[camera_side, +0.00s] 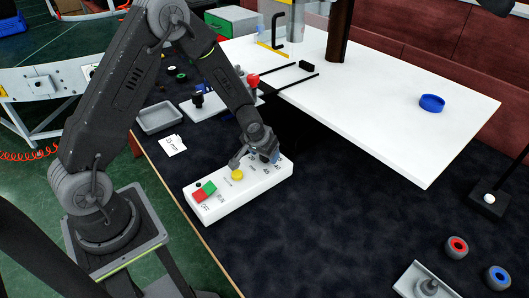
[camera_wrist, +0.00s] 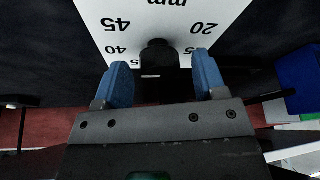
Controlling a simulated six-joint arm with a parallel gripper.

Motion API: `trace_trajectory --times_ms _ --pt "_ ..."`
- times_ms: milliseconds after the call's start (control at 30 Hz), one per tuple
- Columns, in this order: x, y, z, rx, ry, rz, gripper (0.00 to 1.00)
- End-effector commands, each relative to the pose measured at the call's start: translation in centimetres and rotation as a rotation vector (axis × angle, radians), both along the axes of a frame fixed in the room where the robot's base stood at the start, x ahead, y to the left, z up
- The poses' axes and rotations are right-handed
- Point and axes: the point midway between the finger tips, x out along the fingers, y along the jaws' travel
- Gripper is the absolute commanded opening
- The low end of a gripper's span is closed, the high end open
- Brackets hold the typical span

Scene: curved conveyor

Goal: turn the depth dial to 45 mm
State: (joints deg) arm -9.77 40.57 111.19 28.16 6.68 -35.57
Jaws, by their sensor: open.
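The depth dial is a black knob (camera_wrist: 157,52) on a white panel (camera_wrist: 160,18). The panel carries the numbers 45, 40, 20 and 25 and the letters mm, all upside down in the wrist view. My gripper (camera_wrist: 162,72) is open, with one blue fingertip on each side of the dial. I cannot tell whether the fingers touch it. Where the dial points is not clear. In the side view my gripper (camera_side: 267,157) is low over the right end of the white control box (camera_side: 235,203) and hides the dial.
The control box also bears a red button (camera_side: 200,196), a green button (camera_side: 209,187) and a yellow button (camera_side: 237,174). A grey tray (camera_side: 160,117) and a white card (camera_side: 172,146) lie to the left. A white table (camera_side: 380,110) stands behind.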

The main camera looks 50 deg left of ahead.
Motion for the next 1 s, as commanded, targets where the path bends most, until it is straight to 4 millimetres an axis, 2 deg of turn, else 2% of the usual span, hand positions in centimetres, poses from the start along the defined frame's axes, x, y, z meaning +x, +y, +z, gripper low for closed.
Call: trace_trajectory --times_ms 233,367,800,1000 --pt "0.0 0.0 0.1 0.0 0.0 0.0 0.65" --pt "-0.4 -0.1 1.1 0.0 -0.002 0.001 0.65" --pt "-3.5 -1.1 9.1 0.001 -0.004 0.001 0.65" --pt "-4.6 -1.5 11.7 0.001 -0.002 0.0 0.65"
